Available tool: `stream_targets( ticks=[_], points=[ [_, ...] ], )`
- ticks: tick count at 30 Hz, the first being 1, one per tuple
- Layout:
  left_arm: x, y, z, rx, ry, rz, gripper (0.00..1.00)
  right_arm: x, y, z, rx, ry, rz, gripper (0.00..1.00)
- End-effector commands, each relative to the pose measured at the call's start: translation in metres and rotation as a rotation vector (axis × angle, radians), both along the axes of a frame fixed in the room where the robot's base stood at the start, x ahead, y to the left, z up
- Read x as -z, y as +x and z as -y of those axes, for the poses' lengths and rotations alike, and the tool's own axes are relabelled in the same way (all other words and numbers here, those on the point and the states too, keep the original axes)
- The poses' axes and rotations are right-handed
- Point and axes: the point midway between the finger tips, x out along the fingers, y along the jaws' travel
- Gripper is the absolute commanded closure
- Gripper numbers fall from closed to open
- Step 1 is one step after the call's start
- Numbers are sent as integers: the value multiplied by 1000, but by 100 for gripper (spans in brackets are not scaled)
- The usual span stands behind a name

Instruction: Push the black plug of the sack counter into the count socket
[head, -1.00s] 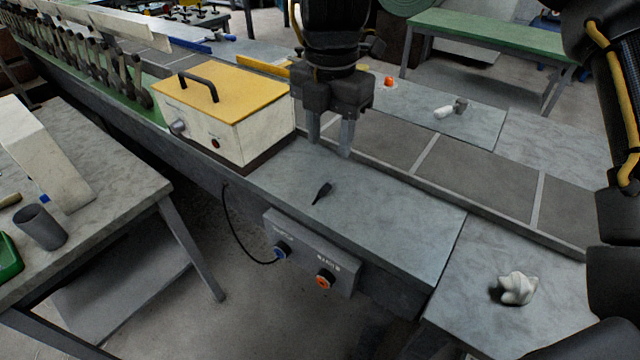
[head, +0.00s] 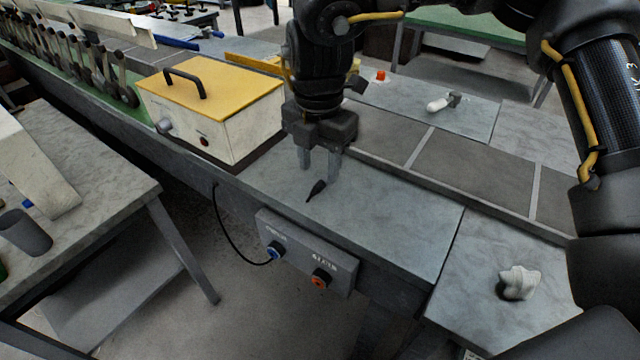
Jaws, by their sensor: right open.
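The black plug (head: 316,190) lies on the grey bench top in the head view, its narrow end toward the front left. My right gripper (head: 319,175) points down just above and behind it, with its two fingers apart and nothing between them. Below the bench edge is a grey socket panel (head: 300,252). It has a blue-ringed socket (head: 275,250) on the left and an orange-ringed socket (head: 321,278) on the right. The labels are too blurred to read. A black cable (head: 228,236) runs from under the bench edge to the blue-ringed socket. My left gripper is out of view.
A cream box with a yellow lid (head: 212,84) and black handle stands left of the plug. A crumpled white item (head: 519,283) lies at the right. A grey conveyor strip (head: 475,170) runs behind. A side table (head: 95,170) stands left across a gap.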

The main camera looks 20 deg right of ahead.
Motion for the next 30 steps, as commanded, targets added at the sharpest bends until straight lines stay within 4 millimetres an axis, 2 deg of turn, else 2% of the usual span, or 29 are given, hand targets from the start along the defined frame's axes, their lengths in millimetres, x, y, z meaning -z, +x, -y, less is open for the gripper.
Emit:
stream_targets(
  ticks=[9, 18, 27, 30],
  points=[
    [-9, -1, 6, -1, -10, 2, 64, 42, 2, -3, 0, -3, -3, 57],
    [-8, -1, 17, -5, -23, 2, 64, 46, 2, -3, 1, -1, 0, 58],
    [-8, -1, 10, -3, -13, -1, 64, 46, 2, -3, 1, -1, 0, 98],
    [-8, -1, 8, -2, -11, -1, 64, 46, 2, -3, 1, -1, 0, 100]
  ],
)
